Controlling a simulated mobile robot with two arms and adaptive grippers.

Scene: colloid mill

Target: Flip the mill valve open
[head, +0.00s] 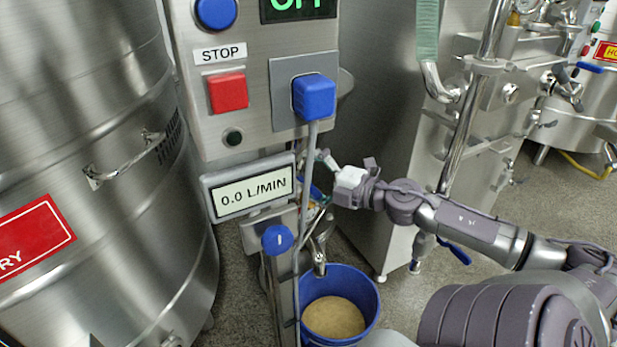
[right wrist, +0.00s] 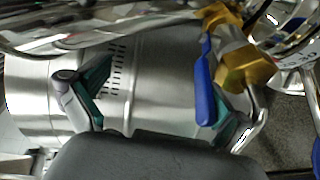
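The mill valve shows in the right wrist view as a brass body (right wrist: 240,55) with a long blue lever handle (right wrist: 204,95). My right gripper (right wrist: 160,102) is open there, its two teal-padded fingers well apart. The blue handle lies between them, close to the right-hand finger; I cannot tell whether they touch. In the head view my right gripper (head: 320,172) reaches in from the right, behind the grey pole and beside the flow display. A bit of blue shows by it, and the valve is mostly hidden there. My left gripper is not in view.
The flow display (head: 253,193) reads 0.0 L/MIN. A blue bucket (head: 371,314) with tan contents stands under a metal spout (head: 319,258). A control panel with a red stop button (head: 227,92) is above. A large steel tank (head: 100,170) stands at left, a steel cabinet (head: 385,130) behind.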

